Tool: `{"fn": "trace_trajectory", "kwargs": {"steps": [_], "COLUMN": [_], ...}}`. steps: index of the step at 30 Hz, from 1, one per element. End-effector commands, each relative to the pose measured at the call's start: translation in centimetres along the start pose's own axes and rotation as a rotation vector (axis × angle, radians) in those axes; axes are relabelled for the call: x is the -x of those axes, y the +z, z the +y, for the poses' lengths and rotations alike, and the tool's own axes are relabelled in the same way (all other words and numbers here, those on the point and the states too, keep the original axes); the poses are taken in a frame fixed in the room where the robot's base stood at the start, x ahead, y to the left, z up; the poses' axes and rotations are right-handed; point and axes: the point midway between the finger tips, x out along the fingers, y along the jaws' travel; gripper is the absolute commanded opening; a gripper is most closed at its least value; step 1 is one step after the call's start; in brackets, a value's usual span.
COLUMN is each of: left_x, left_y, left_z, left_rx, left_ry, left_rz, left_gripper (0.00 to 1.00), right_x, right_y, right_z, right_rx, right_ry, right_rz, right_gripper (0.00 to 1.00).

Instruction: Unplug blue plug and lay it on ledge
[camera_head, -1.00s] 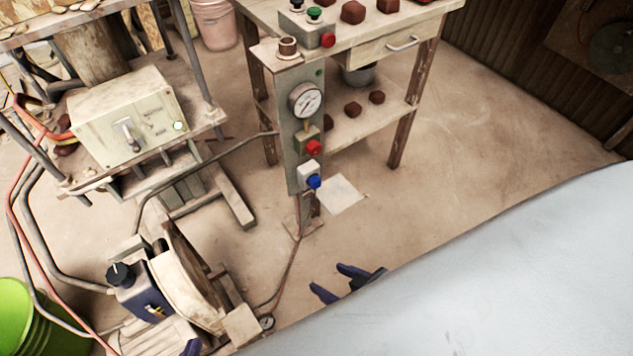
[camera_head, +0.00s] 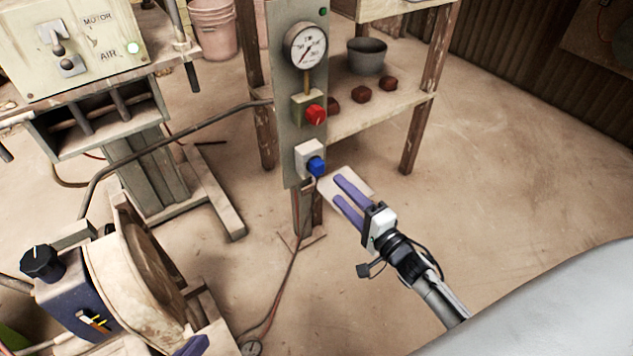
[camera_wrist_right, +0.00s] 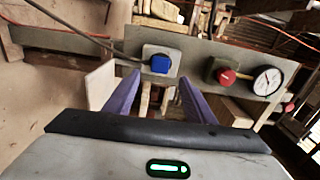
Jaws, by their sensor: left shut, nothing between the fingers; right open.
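The blue plug (camera_head: 317,166) sits in a pale socket box (camera_head: 306,153) low on the grey upright panel (camera_head: 290,120). In the right wrist view the plug (camera_wrist_right: 160,65) is ahead, between the fingertips in the picture. My right gripper (camera_head: 342,188) is open and empty, its purple fingers pointing at the plug from the lower right, apart from it. A pale flat plate (camera_head: 362,183), which looks like the ledge, is beside the socket, partly behind the fingers. It also shows in the right wrist view (camera_wrist_right: 98,85). My left gripper (camera_head: 192,346) shows only a purple tip at the bottom edge, shut.
Above the plug are a red knob (camera_head: 315,114) and a gauge (camera_head: 305,45). A shelf (camera_head: 400,106) with a grey bowl (camera_head: 367,56) stands behind. A switch box (camera_head: 75,45) and a round machine (camera_head: 140,270) are on the left. The floor at right is clear.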

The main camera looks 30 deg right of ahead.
Motion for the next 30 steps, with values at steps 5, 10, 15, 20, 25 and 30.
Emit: {"fn": "trace_trajectory", "kwargs": {"steps": [5, 10, 15, 20, 25, 30], "left_x": [-0.1, 0.0, -0.1, -0.2, 0.0, 0.8], "left_y": [0.0, 0.0, 0.0, -0.3, -1.1, -2.2], "left_z": [0.1, 0.1, 0.2, 0.6, 1.4, 2.0], "left_rx": [-0.002, -0.002, 0.0, 0.008, 0.024, 0.031], "left_ry": [0.006, 0.005, 0.01, 0.028, 0.064, 0.085], "left_rz": [0.0, 0.0, 0.007, 0.038, 0.092, 0.124], "left_gripper": [0.0, 0.0, 0.0, 0.0, 0.0, 0.0], "right_x": [-0.3, -0.2, -0.6, -2.2, -4.7, -7.0], "right_y": [-0.2, -0.1, -0.1, -0.1, -0.1, -0.1], "right_z": [0.0, 0.0, 0.1, 0.3, 0.4, -0.1], "right_rx": [-0.032, -0.032, -0.031, -0.03, -0.03, -0.031], "right_ry": [-0.012, -0.011, -0.011, -0.013, -0.013, -0.012], "right_rz": [-0.006, -0.005, -0.006, -0.006, -0.005, -0.005], "right_gripper": [0.5, 0.5, 0.5, 0.5, 0.5, 0.5]}}
